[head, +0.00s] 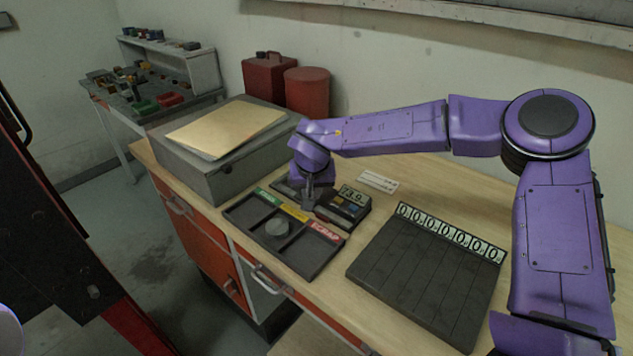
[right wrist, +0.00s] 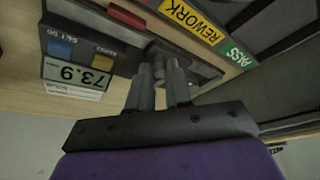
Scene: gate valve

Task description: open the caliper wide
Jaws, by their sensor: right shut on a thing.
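My right gripper (head: 308,200) reaches down between the sorting tray and the readout box; it also shows in the right wrist view (right wrist: 163,75). Its fingers are closed on a small grey part (right wrist: 158,50), which looks like the caliper's sliding jaw. Most of the caliper (head: 287,186) is hidden by my arm and fingers, so I cannot tell how far its jaws are apart. The readout box (head: 345,205) beside it reads 73.9 in the right wrist view (right wrist: 75,73) and has coloured buttons. My left gripper is not in view.
The dark tray (head: 240,213) has green, yellow and red labels and holds a round grey part (head: 278,229). A slatted board (head: 420,275) with number cards lies at right. A grey box (head: 215,160) bearing a folder stands at left. A white card (head: 378,181) lies behind.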

